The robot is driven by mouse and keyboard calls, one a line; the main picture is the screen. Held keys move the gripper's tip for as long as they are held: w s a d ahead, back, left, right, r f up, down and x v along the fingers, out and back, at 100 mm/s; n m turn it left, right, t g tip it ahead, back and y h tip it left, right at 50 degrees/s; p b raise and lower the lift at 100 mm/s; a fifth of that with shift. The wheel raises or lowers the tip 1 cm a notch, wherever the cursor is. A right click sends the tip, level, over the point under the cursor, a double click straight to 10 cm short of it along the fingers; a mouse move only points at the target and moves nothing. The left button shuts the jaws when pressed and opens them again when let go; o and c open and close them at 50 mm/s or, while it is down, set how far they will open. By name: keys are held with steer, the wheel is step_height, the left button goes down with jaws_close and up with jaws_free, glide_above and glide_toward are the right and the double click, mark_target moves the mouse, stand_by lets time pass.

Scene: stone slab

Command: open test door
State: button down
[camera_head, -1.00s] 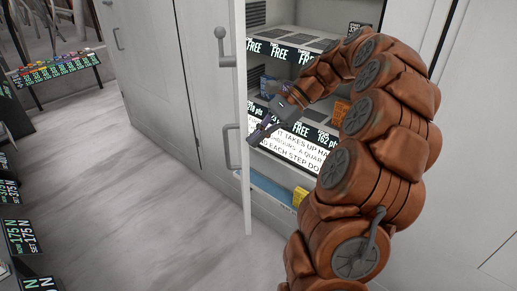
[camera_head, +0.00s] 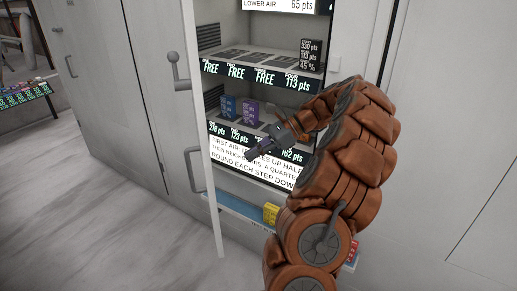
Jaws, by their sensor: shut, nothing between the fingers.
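A pale grey cabinet door (camera_head: 213,215) stands open at the left side of a shelved opening. Its front edge faces me. A grey bar handle (camera_head: 190,170) is on its outer face, with a grey lever with a round knob (camera_head: 174,60) above it. My gripper (camera_head: 252,154) is shut and empty. It is in front of the shelves, to the right of the door edge, and appears apart from the handle. My brown padded arm hides the lower right of the opening.
A yellow box (camera_head: 270,213) is low down. Closed grey panels (camera_head: 115,90) flank it. Grey floor (camera_head: 110,220) is clear at left; a display table (camera_head: 25,95) stands farther left.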

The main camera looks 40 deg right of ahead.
steer(key=a+r+p+x, duration=0.1)
steer(key=p+x, duration=0.1)
steer(key=x, duration=0.7)
steer(key=shift+w+a+r, duration=0.2)
steer(key=shift+w+r, duration=0.05)
steer(key=shift+w, duration=0.1)
